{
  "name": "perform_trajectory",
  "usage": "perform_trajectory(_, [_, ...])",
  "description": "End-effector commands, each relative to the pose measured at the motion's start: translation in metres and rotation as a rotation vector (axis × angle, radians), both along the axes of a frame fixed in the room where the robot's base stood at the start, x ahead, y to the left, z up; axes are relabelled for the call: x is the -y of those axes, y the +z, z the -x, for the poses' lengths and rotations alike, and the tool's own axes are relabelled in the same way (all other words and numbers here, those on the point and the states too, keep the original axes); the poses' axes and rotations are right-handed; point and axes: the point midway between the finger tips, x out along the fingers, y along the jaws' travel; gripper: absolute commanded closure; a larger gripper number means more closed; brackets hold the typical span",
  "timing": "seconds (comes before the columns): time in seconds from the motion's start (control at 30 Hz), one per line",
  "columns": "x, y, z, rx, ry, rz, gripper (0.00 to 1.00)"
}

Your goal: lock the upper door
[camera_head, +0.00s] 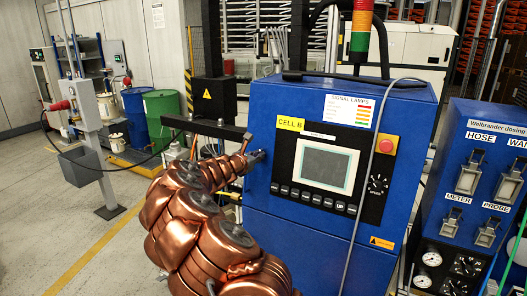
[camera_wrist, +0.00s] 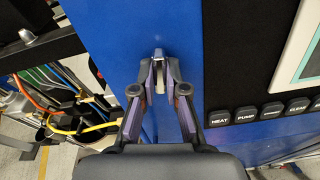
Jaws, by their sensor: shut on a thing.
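The blue cabinet (camera_head: 300,95) marked CELL B stands in the middle of the head view, and its blue face (camera_wrist: 115,35) fills the upper part of the wrist view. A small grey metal piece (camera_wrist: 158,54), perhaps a latch or key, sits on this face. My gripper (camera_wrist: 160,78) is shut on it, with a fingertip on each side. In the head view my gripper (camera_head: 256,158) reaches the left side of the cabinet front. The fingers hide most of the piece, and I cannot tell which way it is turned. No door seam shows clearly.
A control panel with a screen (camera_head: 325,167), a red button (camera_head: 386,145) and a row of keys lies right of my gripper. Coloured cables (camera_wrist: 50,105) run close on the left. A blue dosing unit (camera_head: 478,190) stands at the right.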

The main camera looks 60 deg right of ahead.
Motion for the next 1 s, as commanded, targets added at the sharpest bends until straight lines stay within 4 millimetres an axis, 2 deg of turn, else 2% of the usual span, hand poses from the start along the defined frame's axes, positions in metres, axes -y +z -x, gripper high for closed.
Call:
perform_trajectory(0.27, [0.0003,-0.0019,0.0006,-0.014,0.002,-0.002,1.00])
perform_trajectory(0.53, [0.0001,-0.0019,0.0005,-0.182,0.033,0.004,1.00])
perform_trajectory(0.73, [0.0002,-0.0017,0.0006,-0.195,0.035,0.006,1.00])
perform_trajectory(0.77, [0.0002,-0.0016,0.0005,-0.195,0.035,0.006,0.86])
perform_trajectory(1.0, [0.0001,-0.0010,0.0001,-0.193,0.036,0.007,0.61])
